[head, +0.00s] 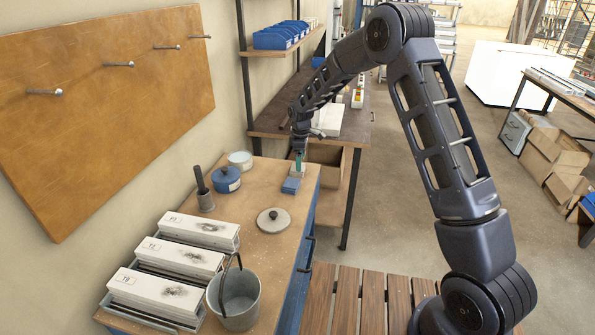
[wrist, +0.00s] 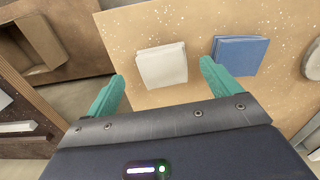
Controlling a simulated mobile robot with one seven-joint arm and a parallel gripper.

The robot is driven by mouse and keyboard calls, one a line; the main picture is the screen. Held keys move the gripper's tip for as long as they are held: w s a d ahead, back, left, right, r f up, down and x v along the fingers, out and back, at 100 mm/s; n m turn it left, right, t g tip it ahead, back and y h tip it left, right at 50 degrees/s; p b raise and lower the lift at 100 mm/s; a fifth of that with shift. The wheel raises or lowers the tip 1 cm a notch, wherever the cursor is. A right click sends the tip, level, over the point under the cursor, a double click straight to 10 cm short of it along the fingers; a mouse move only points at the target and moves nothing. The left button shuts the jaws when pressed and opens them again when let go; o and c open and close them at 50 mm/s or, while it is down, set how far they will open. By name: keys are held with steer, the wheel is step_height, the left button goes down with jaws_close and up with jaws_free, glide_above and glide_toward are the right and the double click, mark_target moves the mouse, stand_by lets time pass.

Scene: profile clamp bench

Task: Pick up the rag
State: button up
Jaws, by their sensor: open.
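Two folded cloths lie side by side on the wooden bench top; I cannot tell which one the task calls the rag. The cream folded cloth (wrist: 163,66) lies ahead of and between my fingertips in the wrist view. The blue folded cloth (wrist: 240,55) lies to its right, just beyond the right finger. In the head view the blue cloth (head: 290,186) sits near the bench's far end, with the cream cloth (head: 297,171) just behind it, partly hidden by my gripper (head: 299,160). My gripper (wrist: 162,70) is open and empty, above the cream cloth.
A blue lidded pot (head: 226,179), a white tub (head: 240,160), a grey cup with a handle (head: 204,195) and a round lid (head: 273,220) stand nearby. A bucket (head: 236,298) and white blocks (head: 200,231) fill the near end.

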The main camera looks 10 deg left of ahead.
steer(key=shift+s+a+f, duration=0.1)
steer(key=shift+a+f, duration=0.1)
steer(key=shift+f, duration=1.75)
steer(key=c, duration=1.1)
steer(key=shift+o, duration=0.2)
steer(key=shift+r, duration=0.15)
step_height(320, 180, up, 20)
